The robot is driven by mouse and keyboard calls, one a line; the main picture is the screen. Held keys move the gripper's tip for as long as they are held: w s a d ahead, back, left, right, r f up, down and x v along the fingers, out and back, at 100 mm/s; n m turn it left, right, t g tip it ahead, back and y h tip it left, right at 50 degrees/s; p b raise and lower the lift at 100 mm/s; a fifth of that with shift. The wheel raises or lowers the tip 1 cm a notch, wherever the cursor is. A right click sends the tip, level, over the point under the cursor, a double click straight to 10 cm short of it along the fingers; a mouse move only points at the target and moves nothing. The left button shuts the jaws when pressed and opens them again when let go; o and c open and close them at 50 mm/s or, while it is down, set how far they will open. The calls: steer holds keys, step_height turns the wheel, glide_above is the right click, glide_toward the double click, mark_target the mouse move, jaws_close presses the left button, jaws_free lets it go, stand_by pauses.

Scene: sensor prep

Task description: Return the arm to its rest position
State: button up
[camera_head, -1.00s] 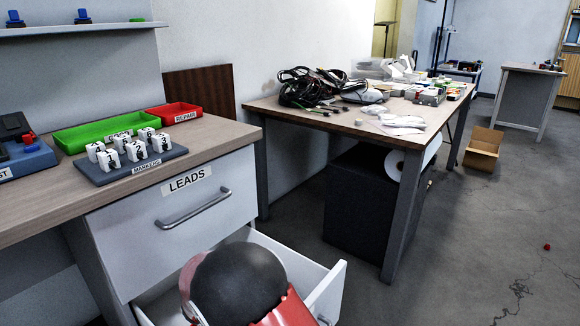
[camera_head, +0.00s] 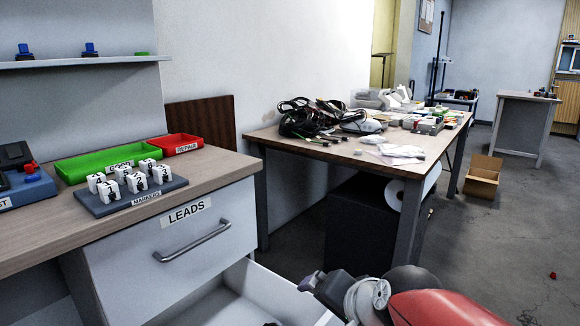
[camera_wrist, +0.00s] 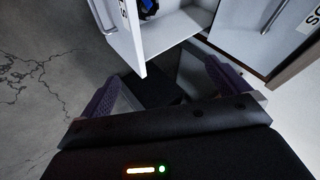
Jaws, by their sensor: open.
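My gripper (camera_wrist: 162,88) is open in the wrist view, with its two purple-grey fingers wide apart and nothing seen between them. In the head view my red, grey and white arm (camera_head: 430,305) is at the bottom right, beside the open drawer's front corner. The gripper's fingers cannot be made out there. The open white drawer (camera_head: 240,278) is below the closed drawer front (camera_head: 150,250) labelled LEADS. It also shows at the top of the wrist view (camera_wrist: 172,32), with a dark and blue item (camera_wrist: 148,9) inside, partly cut off.
The bench (camera_head: 226,161) holds a markers board (camera_head: 110,206), a green tray (camera_head: 80,168) and a red repair tray (camera_head: 188,148). A second table (camera_head: 340,150) with cables stands behind on the right. A cardboard box (camera_head: 482,180) is on the floor; the floor at right is mostly clear.

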steer(key=s+d+f+n+g+h, duration=0.2)
steer(key=s+d+n, duration=0.4)
steer(key=s, duration=0.5)
steer(key=shift+d+f+h, duration=0.5)
steer(key=shift+d+h, duration=0.3)
steer(key=shift+d, duration=0.2)
